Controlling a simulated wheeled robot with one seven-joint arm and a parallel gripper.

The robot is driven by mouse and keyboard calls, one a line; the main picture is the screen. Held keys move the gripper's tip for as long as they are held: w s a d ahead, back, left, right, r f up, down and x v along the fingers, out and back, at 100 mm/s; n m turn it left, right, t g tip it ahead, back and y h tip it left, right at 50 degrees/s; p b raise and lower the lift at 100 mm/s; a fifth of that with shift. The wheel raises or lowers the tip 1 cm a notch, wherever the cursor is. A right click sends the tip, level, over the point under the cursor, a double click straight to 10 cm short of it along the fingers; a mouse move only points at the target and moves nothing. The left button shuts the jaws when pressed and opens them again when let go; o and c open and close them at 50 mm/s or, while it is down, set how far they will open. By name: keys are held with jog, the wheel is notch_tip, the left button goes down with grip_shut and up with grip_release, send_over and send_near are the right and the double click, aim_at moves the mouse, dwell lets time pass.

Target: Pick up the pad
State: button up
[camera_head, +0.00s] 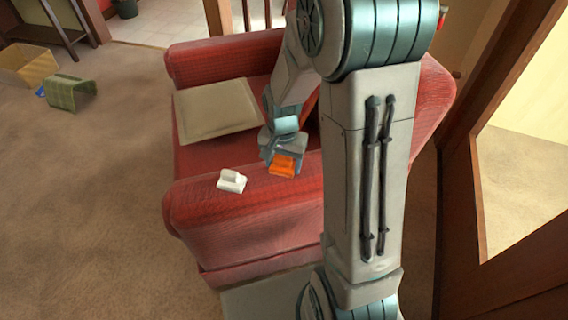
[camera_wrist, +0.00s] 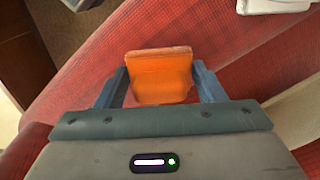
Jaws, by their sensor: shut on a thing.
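An orange, block-like thing, which I take to be the pad (camera_head: 283,165), is at my gripper over the near arm of the red armchair. In the wrist view the orange pad (camera_wrist: 161,76) sits between the two blue-grey fingers, with a finger against each side. My gripper (camera_wrist: 161,84) is shut on it. In the head view my gripper (camera_head: 283,158) points down at the armrest, and its fingertips are partly hidden. I cannot tell whether the pad still touches the armrest.
A white object (camera_head: 231,181) lies on the red armchair's (camera_head: 245,222) armrest, left of my gripper. A beige cushion (camera_head: 216,110) rests on the seat. A wooden door frame (camera_head: 480,130) stands close on the right. Carpet at left is mostly clear, with a green item (camera_head: 70,93) farther back.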

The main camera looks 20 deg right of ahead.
aim_at(285, 158)
jog(key=r, duration=0.2)
jog(key=r+p, duration=0.1)
jog(key=shift+s+d+r, duration=0.15)
jog(key=shift+s+d, duration=0.05)
jog(key=shift+d, duration=0.05)
jog(key=s+d+r+p, duration=0.2)
jog(key=s+d+r, duration=0.4)
jog(key=s+d, duration=0.1)
jog(key=shift+s+d, duration=0.3)
jog(key=shift+s, duration=0.3)
jog(key=shift+r, duration=0.1)
